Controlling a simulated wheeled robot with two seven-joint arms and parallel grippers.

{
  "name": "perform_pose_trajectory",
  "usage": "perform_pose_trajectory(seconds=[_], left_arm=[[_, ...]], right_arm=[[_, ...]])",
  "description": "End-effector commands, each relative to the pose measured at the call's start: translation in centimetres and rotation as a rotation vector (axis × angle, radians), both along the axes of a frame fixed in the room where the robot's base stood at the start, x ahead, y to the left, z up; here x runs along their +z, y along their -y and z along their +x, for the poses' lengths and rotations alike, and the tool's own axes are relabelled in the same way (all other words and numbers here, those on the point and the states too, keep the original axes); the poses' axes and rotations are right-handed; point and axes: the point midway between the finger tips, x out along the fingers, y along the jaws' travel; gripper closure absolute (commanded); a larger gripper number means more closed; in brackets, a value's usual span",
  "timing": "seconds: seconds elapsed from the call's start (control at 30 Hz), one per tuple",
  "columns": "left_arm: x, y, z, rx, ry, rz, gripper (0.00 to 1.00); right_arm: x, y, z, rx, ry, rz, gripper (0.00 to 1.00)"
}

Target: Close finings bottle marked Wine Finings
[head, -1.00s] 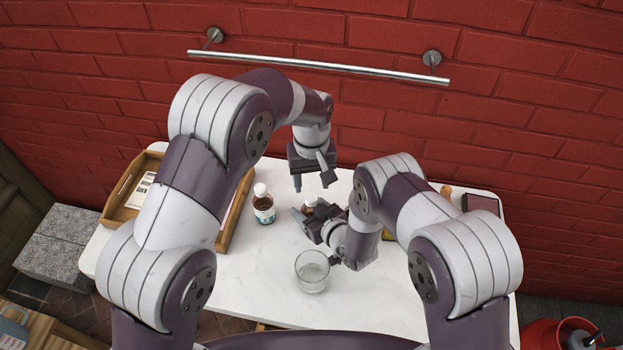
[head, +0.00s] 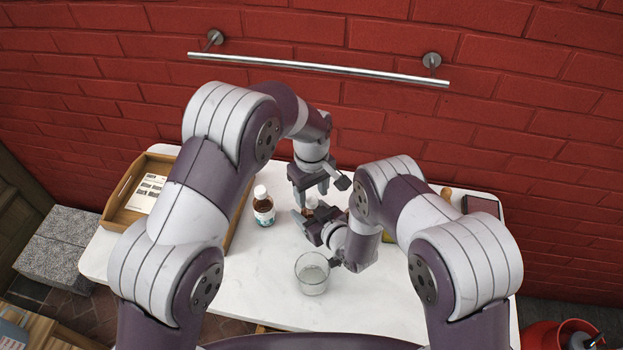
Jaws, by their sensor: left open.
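A small brown bottle (head: 310,213) stands mostly hidden between my two grippers; its top and label cannot be made out. My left gripper (head: 313,197) is open and points down just above this bottle. My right gripper (head: 311,219) is low at the bottle's near side; whether its fingers touch the bottle is hidden. Another brown bottle (head: 264,210) with a white cap and a pale label stands upright to the left, apart from both grippers. The lettering on its label is too small to read.
A glass (head: 312,274) stands near the front of the white table (head: 262,288). A wooden tray (head: 126,190) with a printed card (head: 148,192) is at the left. A dark flat object (head: 481,205) lies at the back right. A metal rail (head: 318,69) runs along the brick wall.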

Motion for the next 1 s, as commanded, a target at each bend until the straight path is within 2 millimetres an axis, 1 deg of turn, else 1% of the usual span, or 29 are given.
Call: perform_pose_trajectory(seconds=[0.1, 0.2, 0.47, 0.5, 0.57, 0.6, 0.67, 0.8, 0.87, 0.97, 1.0], left_arm=[[-1.3, 0.0, 0.0, 0.0, 0.0, 0.0, 0.46], [-1.7, 0.0, 0.0, 0.0, 0.0, 0.0, 0.46], [-1.9, 0.0, 0.0, 0.0, 0.001, -0.001, 0.46], [-1.9, 0.0, 0.0, 0.0, 0.001, -0.001, 0.49], [-1.9, 0.0, 0.0, 0.0, 0.001, -0.001, 0.69], [-1.9, 0.0, 0.0, 0.0, 0.001, -0.001, 0.82], [-1.9, 0.0, 0.0, 0.0, 0.001, -0.001, 1.0], [-1.9, 0.0, 0.0, -0.001, 0.001, -0.001, 1.0], [-1.9, 0.0, 0.0, -0.032, 0.001, -0.001, 1.0], [-1.9, 0.0, 0.0, -0.225, 0.0, 0.0, 1.0], [-1.9, 0.0, 0.0, -0.317, 0.0, 0.0, 1.0]], right_arm=[[0.0, 0.0, 0.0, 0.0, 0.0, 0.0, 1.0], [0.0, 0.0, 0.0, 0.0, 0.0, 0.0, 1.0], [0.0, 0.0, 0.0, 0.0, 0.0, 0.0, 1.0], [0.0, 0.0, 0.0, 0.0, 0.0, 0.0, 1.0], [0.0, 0.0, 0.0, 0.0, 0.0, 0.0, 1.0], [0.0, 0.0, 0.0, 0.0, 0.0, 0.0, 1.0], [0.0, 0.0, 0.0, 0.0, 0.0, 0.0, 1.0], [0.0, 0.0, 0.0, 0.0, 0.0, 0.0, 1.0], [0.0, 0.0, 0.0, 0.0, 0.0, 0.0, 1.0], [0.0, 0.0, 0.0, 0.0, 0.0, 0.0, 1.0], [0.0, 0.0, 0.0, 0.0, 0.0, 0.0, 1.0]])
